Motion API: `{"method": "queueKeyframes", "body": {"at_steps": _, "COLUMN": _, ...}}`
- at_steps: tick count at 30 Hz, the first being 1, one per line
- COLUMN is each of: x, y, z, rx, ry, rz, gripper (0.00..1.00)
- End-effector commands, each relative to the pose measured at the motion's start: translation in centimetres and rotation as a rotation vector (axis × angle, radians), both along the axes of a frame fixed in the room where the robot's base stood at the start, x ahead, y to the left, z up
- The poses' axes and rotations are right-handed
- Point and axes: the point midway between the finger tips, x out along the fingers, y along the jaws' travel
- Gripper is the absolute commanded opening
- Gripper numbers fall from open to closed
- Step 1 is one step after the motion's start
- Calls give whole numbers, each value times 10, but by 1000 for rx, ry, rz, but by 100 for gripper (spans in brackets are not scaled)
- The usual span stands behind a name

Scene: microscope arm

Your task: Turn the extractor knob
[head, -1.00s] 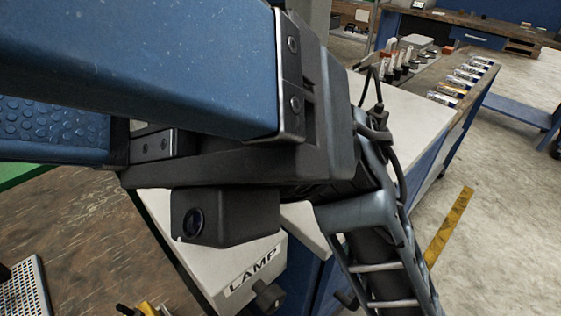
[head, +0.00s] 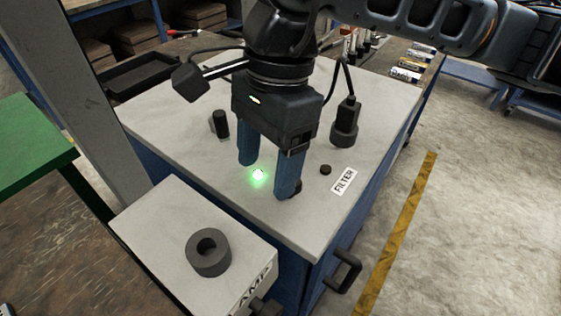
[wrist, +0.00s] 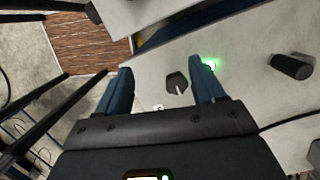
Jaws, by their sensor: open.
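My gripper (head: 266,180) points down over the pale cabinet top, its two blue fingers apart and nothing gripped. In the wrist view my gripper (wrist: 160,66) has a dark angular knob with a pale pointer line (wrist: 177,83) showing between its fingers, nearer the right one. I cannot tell how far the fingertips are from it, and no label reading extractor is legible. In the head view the fingers mostly hide this knob; a dark bit shows beside the right finger. A green light (head: 258,174) glows between the fingers and shows by the right finger in the wrist view (wrist: 209,65).
A dark upright cylinder (head: 220,122) stands left of the fingers. A small dark button (head: 325,170) and a FILTER label (head: 343,181) lie to the right, with a corded black plug (head: 345,122) behind. A lamp box (head: 175,255) carrying a dark ring (head: 208,252) stands in front.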

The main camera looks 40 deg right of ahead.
Motion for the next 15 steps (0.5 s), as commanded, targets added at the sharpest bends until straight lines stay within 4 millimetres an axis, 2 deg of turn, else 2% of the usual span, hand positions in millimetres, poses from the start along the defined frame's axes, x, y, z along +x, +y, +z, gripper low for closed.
{"method": "queueKeyframes", "body": {"at_steps": 1, "x": 5, "y": -19, "z": 0, "rx": -67, "ry": -17, "rz": -11, "gripper": 68}}
{"method": "queueKeyframes", "body": {"at_steps": 3, "x": 10, "y": -36, "z": 0, "rx": -132, "ry": -32, "rz": -20, "gripper": 68}}
{"method": "queueKeyframes", "body": {"at_steps": 6, "x": 13, "y": -50, "z": -1, "rx": -181, "ry": -44, "rz": -27, "gripper": 68}}
{"method": "queueKeyframes", "body": {"at_steps": 11, "x": 13, "y": -54, "z": -11, "rx": -194, "ry": -44, "rz": -29, "gripper": 68}}
{"method": "queueKeyframes", "body": {"at_steps": 15, "x": 13, "y": -53, "z": -31, "rx": -190, "ry": -43, "rz": -30, "gripper": 68}}
